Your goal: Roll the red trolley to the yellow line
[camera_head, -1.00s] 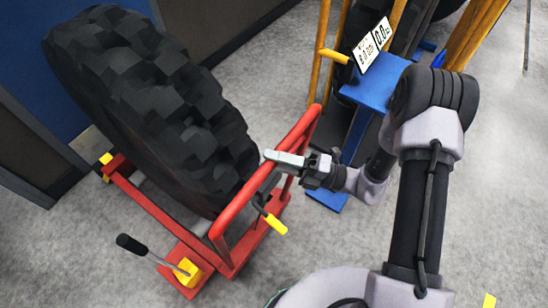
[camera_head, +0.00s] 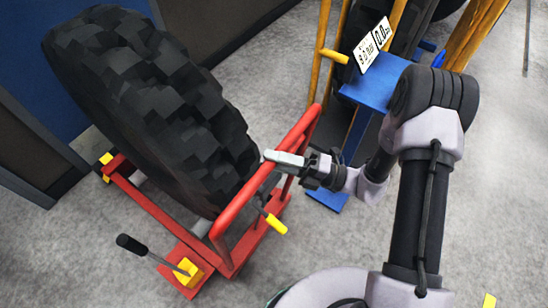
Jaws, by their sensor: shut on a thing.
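The red trolley (camera_head: 155,212) stands at the left on the grey floor and carries a large black tire (camera_head: 150,105) upright in its frame. Its red push bar (camera_head: 243,197) runs along its right side. My gripper (camera_head: 284,160) is shut on this bar near its middle. A lever with a black grip (camera_head: 132,244) and a yellow base (camera_head: 187,271) sits at the trolley's front corner. A yellow-tipped lever (camera_head: 275,223) hangs by the bar. A small yellow patch (camera_head: 489,301) shows on the floor at the bottom right; I cannot tell whether it is the yellow line.
A blue stand (camera_head: 375,88) with yellow posts and a plate with digits is close behind my gripper. A blue and dark panel wall (camera_head: 40,130) is behind the tire at the left. The floor below the trolley's front is clear.

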